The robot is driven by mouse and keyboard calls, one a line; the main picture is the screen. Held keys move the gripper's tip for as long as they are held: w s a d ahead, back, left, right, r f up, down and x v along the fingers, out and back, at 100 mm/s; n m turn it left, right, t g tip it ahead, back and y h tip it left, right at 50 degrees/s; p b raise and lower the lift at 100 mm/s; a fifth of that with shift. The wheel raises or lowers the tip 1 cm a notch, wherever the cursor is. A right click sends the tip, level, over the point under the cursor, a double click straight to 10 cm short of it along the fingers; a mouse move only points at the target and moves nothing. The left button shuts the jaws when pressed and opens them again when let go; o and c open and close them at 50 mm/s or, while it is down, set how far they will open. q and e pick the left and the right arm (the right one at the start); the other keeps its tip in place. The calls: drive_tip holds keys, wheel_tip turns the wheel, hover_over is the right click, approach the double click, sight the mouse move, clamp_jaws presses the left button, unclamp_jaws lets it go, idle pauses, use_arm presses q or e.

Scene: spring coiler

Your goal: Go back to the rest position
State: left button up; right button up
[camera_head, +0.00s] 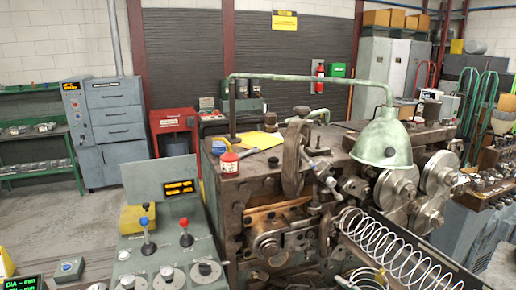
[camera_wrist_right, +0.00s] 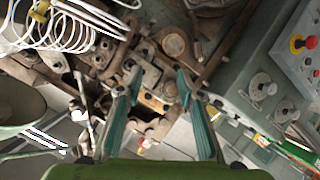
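The spring coiler (camera_head: 262,185), a worn grey-brown machine, stands in the middle of the head view. My right gripper (camera_wrist_right: 158,75) shows in the right wrist view with its two teal fingers spread apart and nothing between them. The machine's brown metal parts (camera_wrist_right: 150,98) lie beyond the fingers; I cannot tell how far. A white wire coil (camera_head: 390,243) lies in the trough at the machine's right front, and it also shows at the upper left of the right wrist view (camera_wrist_right: 62,30). Neither gripper shows in the head view.
A control panel (camera_head: 172,250) with red and blue levers stands front left. A green lamp (camera_head: 383,140) on a bent arm overhangs the machine. Grey cabinets (camera_head: 110,125) and a red cart (camera_head: 172,124) are behind; bare floor (camera_head: 45,210) lies left.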

drive_tip(key=s+f+m+g+h, duration=0.1)
drive_tip(key=s+f+m+g, duration=0.3)
drive_tip(key=s, duration=0.6)
drive_tip(key=s+f+m+g+h, duration=0.1)
drive_tip(key=s+f+g, duration=0.1)
drive_tip(key=s+f, duration=0.6)
drive_tip(key=s+f+m+g+h, duration=0.1)
drive_tip(key=s+f+m+g, duration=0.2)
drive_tip(key=s, duration=0.9)
wheel_tip(320, 180, down, 29)
drive_tip(key=s+g+b, duration=0.1)
drive_tip(key=b, duration=0.3)
drive_tip(key=s+d+f+b, duration=0.2)
drive_tip(key=s+f, duration=0.7)
drive_tip(key=f, duration=0.1)
drive_tip(key=s+d+f+g+b, duration=0.1)
drive_tip(key=s+f, duration=0.7)
drive_tip(key=f, duration=0.2)
drive_tip(key=shift+s+d+f+n+g+b, duration=0.3)
drive_tip(key=shift+s+d+f+n+b, duration=0.05)
drive_tip(key=shift+n, duration=0.05)
